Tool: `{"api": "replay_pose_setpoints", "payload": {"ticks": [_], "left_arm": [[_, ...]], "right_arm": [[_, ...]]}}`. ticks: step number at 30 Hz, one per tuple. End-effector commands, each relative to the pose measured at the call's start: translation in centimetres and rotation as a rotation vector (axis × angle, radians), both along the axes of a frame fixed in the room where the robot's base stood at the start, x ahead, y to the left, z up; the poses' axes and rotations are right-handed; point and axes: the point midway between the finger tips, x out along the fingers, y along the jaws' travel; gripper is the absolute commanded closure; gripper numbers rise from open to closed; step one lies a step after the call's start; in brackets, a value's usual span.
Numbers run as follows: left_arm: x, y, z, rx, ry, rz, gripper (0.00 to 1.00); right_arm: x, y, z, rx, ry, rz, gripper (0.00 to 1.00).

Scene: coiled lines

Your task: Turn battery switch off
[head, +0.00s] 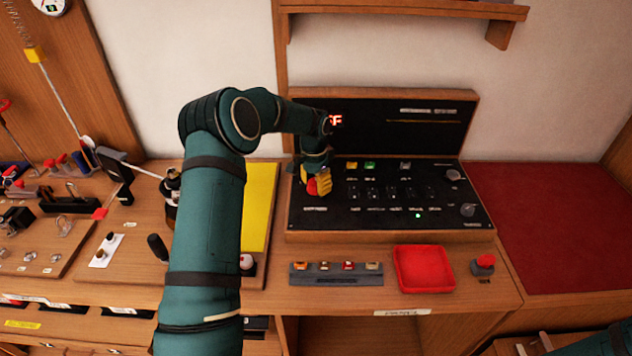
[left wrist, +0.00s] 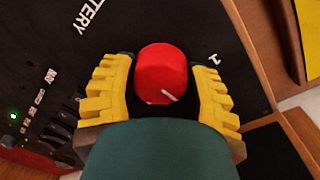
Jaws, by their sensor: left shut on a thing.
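The battery switch is a round red knob with a white pointer line on a black panel (head: 390,212). It shows between my fingers in the left wrist view (left wrist: 161,74), with the word BATTERY beside it and a "1" mark on the other side. My left gripper (head: 319,184) has yellow fingers and is shut on the knob, one finger on each side. In the head view the knob (head: 312,187) is partly hidden by the fingers. My right gripper is not in view.
The panel holds rows of switches, a lit green lamp (head: 418,215) and a red display (head: 336,120). In front are a red tray (head: 423,268), a red push button (head: 484,263) and a grey fuse strip (head: 336,274). A yellow mat (head: 259,205) lies left; a red mat (head: 550,225) lies right.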

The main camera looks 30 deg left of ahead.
Motion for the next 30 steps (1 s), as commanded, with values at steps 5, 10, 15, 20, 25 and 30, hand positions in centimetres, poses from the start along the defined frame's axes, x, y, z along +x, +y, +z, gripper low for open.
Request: {"api": "replay_pose_setpoints", "payload": {"ticks": [5, 10, 15, 20, 25, 30], "left_arm": [[0.11, 0.07, 0.12, 0.002, -0.004, -0.057, 0.88], [0.12, 0.07, 0.11, 0.001, -0.005, -0.082, 0.88], [0.12, 0.07, 0.11, 0.002, -0.005, -0.087, 0.88], [0.14, 0.06, 0.11, 0.002, -0.005, -0.087, 0.88], [0.13, 0.06, 0.11, 0.001, -0.005, -0.086, 0.18], [0.08, 0.02, 0.07, 0.001, -0.003, -0.086, 0.17]], "right_arm": [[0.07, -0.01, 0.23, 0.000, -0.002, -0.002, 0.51], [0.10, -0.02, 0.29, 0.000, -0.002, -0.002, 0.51], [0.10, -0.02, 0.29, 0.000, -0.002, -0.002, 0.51], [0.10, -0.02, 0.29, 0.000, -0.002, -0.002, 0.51], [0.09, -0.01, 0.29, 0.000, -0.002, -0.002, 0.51], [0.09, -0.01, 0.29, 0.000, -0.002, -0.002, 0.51]]}}
